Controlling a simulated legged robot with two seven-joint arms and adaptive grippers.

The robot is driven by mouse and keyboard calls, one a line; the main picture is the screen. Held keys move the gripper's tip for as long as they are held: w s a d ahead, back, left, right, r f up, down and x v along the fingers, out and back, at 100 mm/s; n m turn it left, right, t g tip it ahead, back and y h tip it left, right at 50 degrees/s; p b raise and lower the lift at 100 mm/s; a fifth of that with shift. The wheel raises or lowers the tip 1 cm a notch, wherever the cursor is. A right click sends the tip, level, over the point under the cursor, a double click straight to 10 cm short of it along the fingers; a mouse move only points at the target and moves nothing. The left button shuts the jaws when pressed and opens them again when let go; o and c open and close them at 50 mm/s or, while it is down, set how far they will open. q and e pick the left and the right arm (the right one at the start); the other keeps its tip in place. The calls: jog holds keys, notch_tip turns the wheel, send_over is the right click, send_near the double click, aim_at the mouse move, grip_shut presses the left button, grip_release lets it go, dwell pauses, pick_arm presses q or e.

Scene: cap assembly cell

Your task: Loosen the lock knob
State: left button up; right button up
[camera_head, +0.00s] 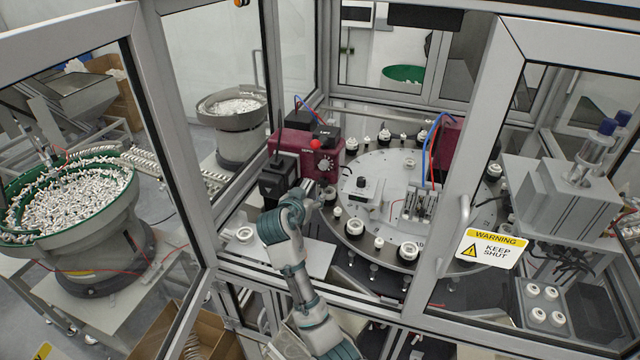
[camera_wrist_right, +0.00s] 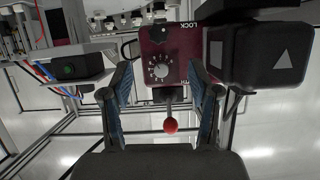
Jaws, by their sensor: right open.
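The lock knob (camera_wrist_right: 157,33) is a dark lobed knob on the face of a red unit (camera_wrist_right: 183,72), near the printed word LOCK in the wrist view. A round white-marked dial (camera_wrist_right: 160,71) and a lever with a red ball (camera_wrist_right: 170,126) are on the same unit. In the head view, the red unit (camera_head: 297,143) stands at the left edge of the round table; I cannot make out the lock knob there. My right gripper (camera_head: 311,188) is just in front of the unit. Its fingers (camera_wrist_right: 160,85) are open and apart, with nothing between them gripped. My left gripper is out of view.
A round indexing table (camera_head: 385,165) with several white caps lies right of the unit. A black block (camera_wrist_right: 270,60) sits close beside the right finger in the wrist view. Cell frame posts and a door with a warning sign (camera_head: 492,248) border the opening.

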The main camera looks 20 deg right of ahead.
aim_at(321, 184)
jog(key=p+x, duration=0.2)
jog(key=x, duration=1)
jog(key=shift+s+d+r+p, duration=0.1)
jog(key=shift+r+p, duration=0.05)
jog(key=shift+p, duration=0.15)
jog(key=c, duration=1.2)
jog(key=shift+o, duration=0.2)
jog(key=shift+n+h, duration=0.4)
jog(key=shift+n, duration=0.2)
jog(key=o, duration=1)
jog(key=shift+o, duration=0.8)
